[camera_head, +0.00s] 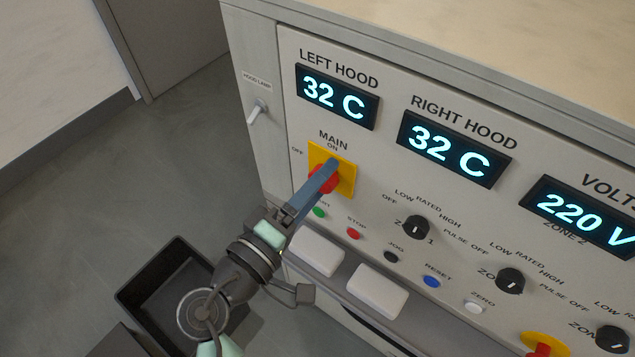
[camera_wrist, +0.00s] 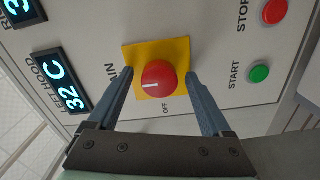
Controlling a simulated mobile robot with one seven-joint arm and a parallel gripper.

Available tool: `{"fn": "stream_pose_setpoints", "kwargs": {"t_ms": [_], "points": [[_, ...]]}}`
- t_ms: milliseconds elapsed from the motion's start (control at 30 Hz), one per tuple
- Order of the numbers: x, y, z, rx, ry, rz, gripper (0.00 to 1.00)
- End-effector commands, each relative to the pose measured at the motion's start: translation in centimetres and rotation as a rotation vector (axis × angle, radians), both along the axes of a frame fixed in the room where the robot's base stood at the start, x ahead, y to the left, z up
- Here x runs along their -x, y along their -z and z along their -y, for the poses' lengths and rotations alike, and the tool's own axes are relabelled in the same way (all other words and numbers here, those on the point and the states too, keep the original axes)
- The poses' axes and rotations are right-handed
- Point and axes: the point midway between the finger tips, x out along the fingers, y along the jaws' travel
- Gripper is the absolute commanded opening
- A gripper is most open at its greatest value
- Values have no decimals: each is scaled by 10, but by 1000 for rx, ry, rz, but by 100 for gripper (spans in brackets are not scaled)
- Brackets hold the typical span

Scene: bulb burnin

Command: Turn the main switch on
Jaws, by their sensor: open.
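The main switch, a red round knob (camera_wrist: 158,78) on a yellow square plate (camera_wrist: 176,52), is on the panel under the MAIN label. In the wrist view its white mark points left, toward the MAIN lettering where the head view has ON, and away from OFF below. My gripper (camera_wrist: 159,76) is open, with a blue finger on either side of the knob and a visible gap on both sides. In the head view my gripper (camera_head: 327,172) reaches up to the plate (camera_head: 346,176), and its fingers partly hide the red knob (camera_head: 316,183).
A START button (camera_wrist: 259,73) and a STOP button (camera_wrist: 274,11) sit near the switch. A hood lamp toggle (camera_head: 257,111) is on the cabinet's left edge. Black zone knobs (camera_head: 416,227) are to the right. Two white blocks (camera_head: 377,291) are below, and a black bin (camera_head: 150,296) is on the floor.

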Motion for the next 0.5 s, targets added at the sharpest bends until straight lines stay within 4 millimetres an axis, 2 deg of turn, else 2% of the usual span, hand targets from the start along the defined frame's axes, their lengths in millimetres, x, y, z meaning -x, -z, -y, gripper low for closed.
{"fn": "stream_pose_setpoints", "kwargs": {"t_ms": [167,500], "points": [[11,1,-9,1,-2,0,84],[70,1,-52,0,-5,-2,84]]}}
